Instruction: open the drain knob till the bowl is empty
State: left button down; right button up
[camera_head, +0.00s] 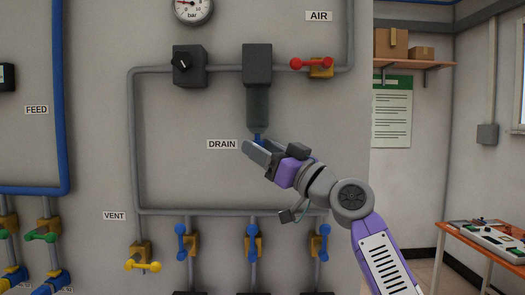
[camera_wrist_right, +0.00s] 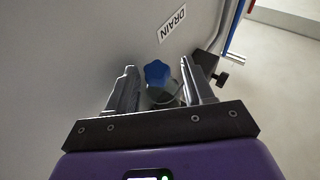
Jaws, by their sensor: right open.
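The blue drain knob (camera_head: 258,138) sits under the bowl (camera_head: 258,105), a dark translucent cylinder below a dark block on the wall panel. I cannot tell how full the bowl is. My right gripper (camera_head: 256,146) is at the knob and partly hides it in the head view. In the right wrist view the lobed blue knob (camera_wrist_right: 157,72) shows between the two open fingers of the gripper (camera_wrist_right: 160,84), with a gap on both sides. The DRAIN label (camera_head: 222,144) is just left of the knob. My left gripper is not in view.
A red-handled AIR valve (camera_head: 311,64) is at the upper right and a black knob (camera_head: 183,63) at the upper left. Blue-handled valves (camera_head: 252,243) line the lower pipe. A yellow VENT valve (camera_head: 142,266) is at the lower left. A table (camera_head: 470,240) stands at the right.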

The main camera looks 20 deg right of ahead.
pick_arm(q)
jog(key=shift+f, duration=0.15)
pick_arm(e)
jog(key=shift+d+r+h, duration=0.15)
jog(key=shift+d+h, duration=0.05)
jog(key=shift+h, duration=0.1)
